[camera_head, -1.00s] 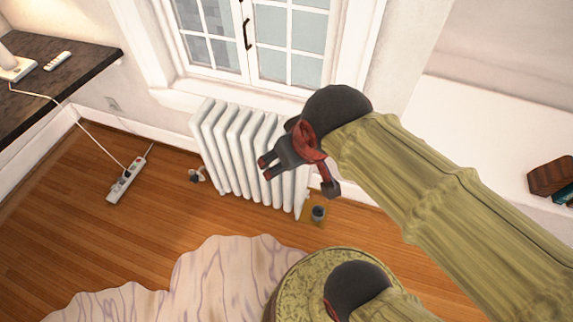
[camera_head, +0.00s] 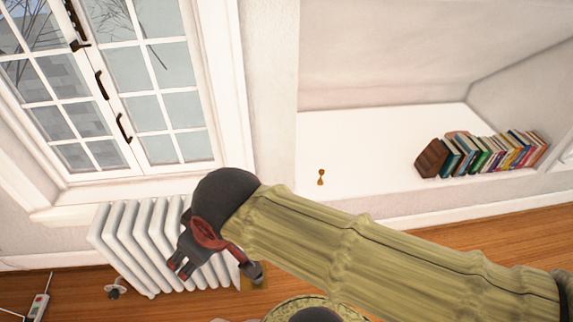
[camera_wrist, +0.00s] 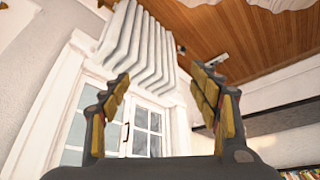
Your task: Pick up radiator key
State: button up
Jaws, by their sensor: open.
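A small brass-coloured object, which looks like the radiator key (camera_head: 320,177), lies on the white ledge right of the window in the head view. My gripper (camera_head: 180,268) is left of it and lower in the picture, in front of the white radiator. My gripper is open and empty, well apart from the key. In the wrist view my gripper (camera_wrist: 160,110) shows two spread fingers with yellowish pads and nothing between them. I cannot make out the key in the wrist view.
The white radiator (camera_head: 150,235) stands under the window (camera_head: 150,85). A wooden block (camera_head: 431,158) and a row of books (camera_head: 490,152) stand on the white ledge (camera_head: 375,150), right of the key. The ledge around the key is clear.

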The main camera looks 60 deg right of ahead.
aim_at(321, 172)
jog(key=z, duration=2.15)
jog(key=k+u, duration=0.1)
jog(key=u, duration=0.9)
jog(key=z, duration=1)
